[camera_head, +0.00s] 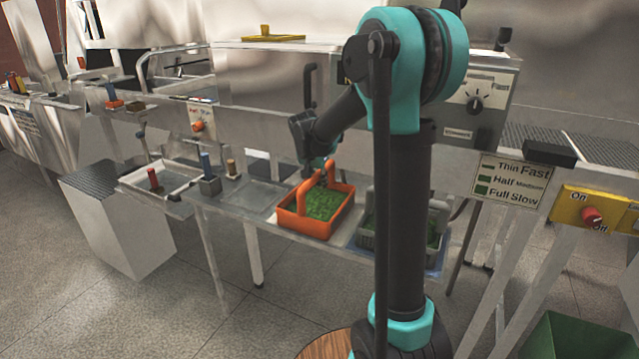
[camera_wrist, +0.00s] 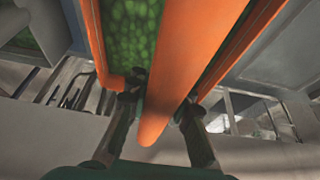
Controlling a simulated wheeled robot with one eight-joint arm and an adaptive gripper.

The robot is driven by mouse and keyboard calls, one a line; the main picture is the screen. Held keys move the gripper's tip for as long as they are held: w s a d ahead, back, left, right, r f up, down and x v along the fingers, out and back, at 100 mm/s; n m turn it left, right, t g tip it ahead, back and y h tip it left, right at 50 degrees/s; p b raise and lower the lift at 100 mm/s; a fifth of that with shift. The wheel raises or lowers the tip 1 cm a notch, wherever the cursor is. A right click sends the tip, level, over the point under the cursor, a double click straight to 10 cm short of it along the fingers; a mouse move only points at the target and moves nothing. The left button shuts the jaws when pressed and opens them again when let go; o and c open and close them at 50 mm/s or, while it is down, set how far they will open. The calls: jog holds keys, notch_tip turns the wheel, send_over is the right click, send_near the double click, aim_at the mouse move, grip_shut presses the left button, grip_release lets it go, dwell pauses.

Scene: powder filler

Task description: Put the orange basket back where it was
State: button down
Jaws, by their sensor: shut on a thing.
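The orange basket (camera_head: 318,222) holds green contents and stands upright at the metal shelf, left of the grey basket. I cannot tell whether its base touches the shelf. My gripper (camera_head: 325,172) is at the raised handle of the orange basket. In the wrist view, the orange handle (camera_wrist: 190,60) runs between the two fingers of my gripper (camera_wrist: 160,110), and they are shut on it. Green contents (camera_wrist: 130,30) show beside the handle.
A grey basket (camera_head: 366,238) with green contents stands to the right, partly hidden by my arm. Left on the shelf (camera_head: 248,203) are a blue-handled block (camera_head: 208,182) and a tray (camera_head: 158,185). A green bin (camera_head: 570,335) stands at the lower right.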

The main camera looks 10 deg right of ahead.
aim_at(313, 177)
jog(key=c, duration=1.3)
grip_release()
jog(key=shift+f, duration=0.1)
jog(key=shift+c, duration=0.2)
jog(key=v, duration=1.2)
jog(key=shift+s, duration=0.15)
